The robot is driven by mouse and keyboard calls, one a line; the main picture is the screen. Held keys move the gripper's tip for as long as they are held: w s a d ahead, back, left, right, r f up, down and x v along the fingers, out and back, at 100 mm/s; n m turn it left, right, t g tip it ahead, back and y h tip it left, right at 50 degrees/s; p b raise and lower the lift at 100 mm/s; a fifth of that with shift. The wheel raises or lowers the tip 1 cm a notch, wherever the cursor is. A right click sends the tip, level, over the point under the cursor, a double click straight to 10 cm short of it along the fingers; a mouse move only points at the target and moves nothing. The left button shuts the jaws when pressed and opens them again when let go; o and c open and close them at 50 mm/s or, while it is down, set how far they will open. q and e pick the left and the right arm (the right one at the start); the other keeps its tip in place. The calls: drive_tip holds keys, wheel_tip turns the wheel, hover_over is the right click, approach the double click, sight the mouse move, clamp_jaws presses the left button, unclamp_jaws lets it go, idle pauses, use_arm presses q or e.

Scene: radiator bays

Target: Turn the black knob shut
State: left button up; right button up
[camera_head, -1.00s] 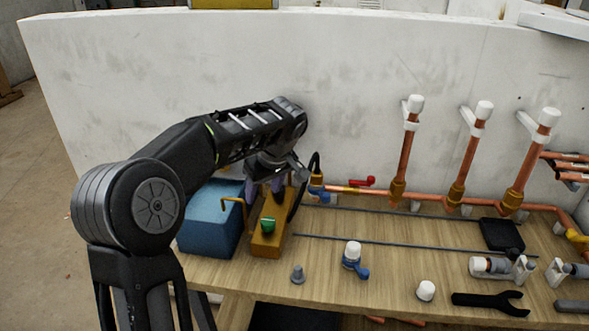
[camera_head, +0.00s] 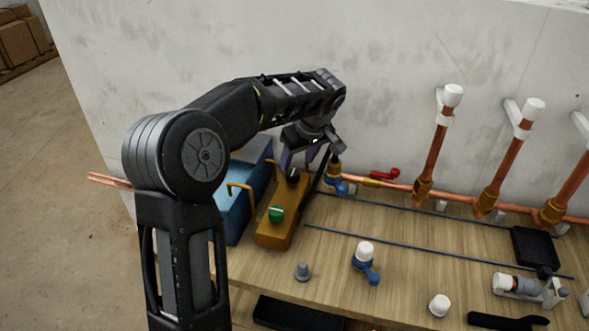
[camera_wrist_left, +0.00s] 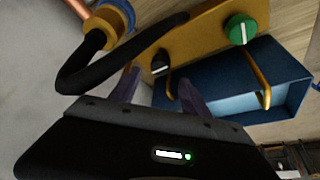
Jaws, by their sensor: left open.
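The black knob (camera_head: 293,174) sits on top of the ochre block (camera_head: 270,236), at its far end by the wall. In the left wrist view the black knob (camera_wrist_left: 160,62) shows a short white line, which lies nearly level in the picture. A green knob (camera_head: 276,214) sits on the near end of the same block. My left gripper (camera_head: 302,164) is open above the black knob. In the left wrist view its two purple fingers (camera_wrist_left: 159,88) point towards the knob, with the knob showing between and beyond them, seemingly clear of it. My right gripper is not in view.
A blue box (camera_head: 232,215) with a yellow handle stands left of the block. A black hose (camera_wrist_left: 110,72) curves close beside my fingers. Copper pipes (camera_head: 430,160) rise along the white wall. A blue-and-white valve (camera_head: 365,256) and a grey cone (camera_head: 302,271) stand on the wooden bench.

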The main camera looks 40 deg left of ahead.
sight(293, 172)
use_arm(q)
drive_tip(key=x, duration=0.6)
drive_tip(key=shift+p, duration=0.35)
drive_tip(key=shift+c, duration=0.4)
clamp_jaws()
